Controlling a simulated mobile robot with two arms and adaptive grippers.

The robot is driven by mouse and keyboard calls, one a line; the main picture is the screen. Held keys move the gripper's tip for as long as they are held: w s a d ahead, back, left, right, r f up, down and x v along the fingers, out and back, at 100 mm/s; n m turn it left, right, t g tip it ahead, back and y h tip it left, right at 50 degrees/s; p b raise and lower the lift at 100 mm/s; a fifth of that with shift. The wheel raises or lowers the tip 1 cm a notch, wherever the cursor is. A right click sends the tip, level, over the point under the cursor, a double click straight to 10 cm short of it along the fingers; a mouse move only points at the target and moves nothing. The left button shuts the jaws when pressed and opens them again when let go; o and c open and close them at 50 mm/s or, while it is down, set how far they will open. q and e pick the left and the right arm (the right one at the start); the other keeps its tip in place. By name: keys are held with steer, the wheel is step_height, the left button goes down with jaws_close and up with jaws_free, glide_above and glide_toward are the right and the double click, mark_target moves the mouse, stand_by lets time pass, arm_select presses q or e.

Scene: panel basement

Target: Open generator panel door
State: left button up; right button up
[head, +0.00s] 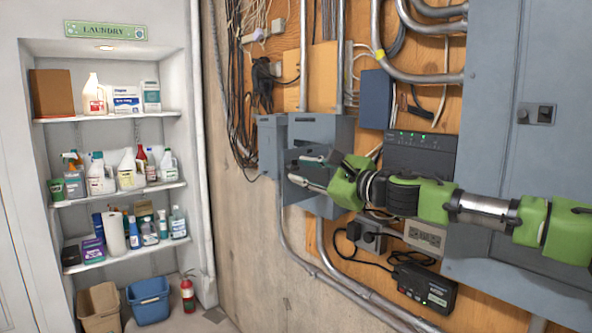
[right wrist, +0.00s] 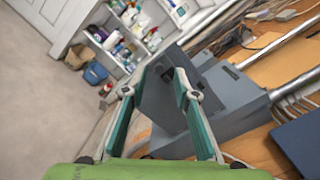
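The generator panel is a small grey metal box (head: 325,132) on the wooden backboard, in the middle of the head view. It also shows in the right wrist view (right wrist: 232,95). Its grey door (head: 270,145) stands out from the box at the left, so the door looks at least partly open. In the right wrist view the door (right wrist: 160,105) shows between my fingers. My right gripper (head: 308,172) is in front of the lower part of the box and hides some of it. Its fingers (right wrist: 158,85) are apart; contact with the door cannot be told. My left gripper is out of view.
A large grey panel (head: 505,130), conduits and a black unit (head: 420,152) with green lights are at the right. A black power adapter (head: 424,285) is below my right arm. Laundry shelves (head: 118,117) stand at the left, with a fire extinguisher (head: 188,294) on the floor.

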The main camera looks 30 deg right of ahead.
mark_target(293, 168)
steer(key=shift+w+a+b, duration=0.15)
steer(key=shift+w, duration=0.65)
steer(key=shift+w+a+b, duration=0.1)
steer(key=shift+w+b, duration=0.05)
steer(key=shift+w, duration=0.6)
steer(key=shift+c, duration=0.3)
jaws_close()
